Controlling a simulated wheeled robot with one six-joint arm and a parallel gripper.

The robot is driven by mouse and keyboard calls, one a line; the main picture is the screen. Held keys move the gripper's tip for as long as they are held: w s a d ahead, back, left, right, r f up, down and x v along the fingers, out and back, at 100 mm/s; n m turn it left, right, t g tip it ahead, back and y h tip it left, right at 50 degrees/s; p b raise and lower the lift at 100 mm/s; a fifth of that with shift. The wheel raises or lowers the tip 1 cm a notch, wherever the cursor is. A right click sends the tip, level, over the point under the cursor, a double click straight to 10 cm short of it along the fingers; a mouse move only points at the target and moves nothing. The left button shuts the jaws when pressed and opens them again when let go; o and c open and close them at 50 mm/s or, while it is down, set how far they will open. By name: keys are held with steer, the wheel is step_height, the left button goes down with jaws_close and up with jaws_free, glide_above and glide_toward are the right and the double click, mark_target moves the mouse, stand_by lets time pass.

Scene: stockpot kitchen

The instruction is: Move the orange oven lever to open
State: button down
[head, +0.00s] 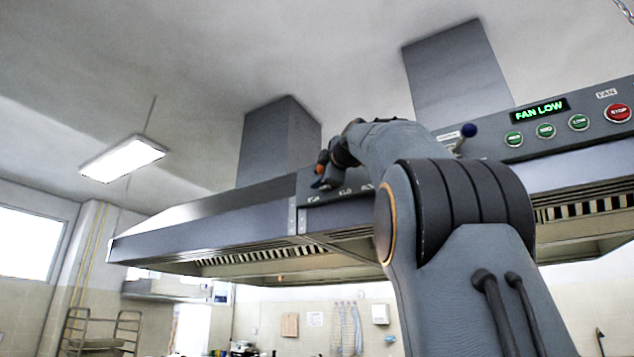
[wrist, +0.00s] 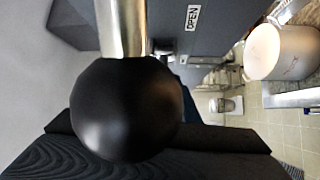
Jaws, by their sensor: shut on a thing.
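In the wrist view a lever's black ball knob (wrist: 125,110) on a bright metal stem (wrist: 122,28) fills the middle. My gripper (wrist: 150,142) is shut on this knob, its dark fingers showing below it. An OPEN label (wrist: 193,17) lies on the grey panel to the right of the stem. In the head view my gripper (head: 322,181) is at the left part of the hood's front panel, largely hidden by my arm. A small orange spot (head: 320,169) shows there; I cannot tell whether it is a lever or part of my wrist. No lever looks orange in the wrist view.
A blue-knobbed lever (head: 468,130) stands on the hood panel behind my arm. Right of it are a FAN LOW display (head: 540,109), green buttons (head: 545,131) and a red STOP button (head: 618,112). A large pot (wrist: 284,52) is at right in the wrist view.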

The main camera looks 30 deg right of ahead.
stand_by(0.5)
steer(key=c, duration=1.5)
jaws_free()
steer(key=shift+o, duration=0.2)
steer(key=b+v, duration=0.4)
steer(key=v, duration=0.2)
steer(key=shift+s+f, duration=0.1)
steer(key=shift+s, duration=0.25)
steer(key=shift+s+a+b, duration=0.1)
steer(key=shift+s+b, duration=0.3)
steer(key=shift+s, duration=0.15)
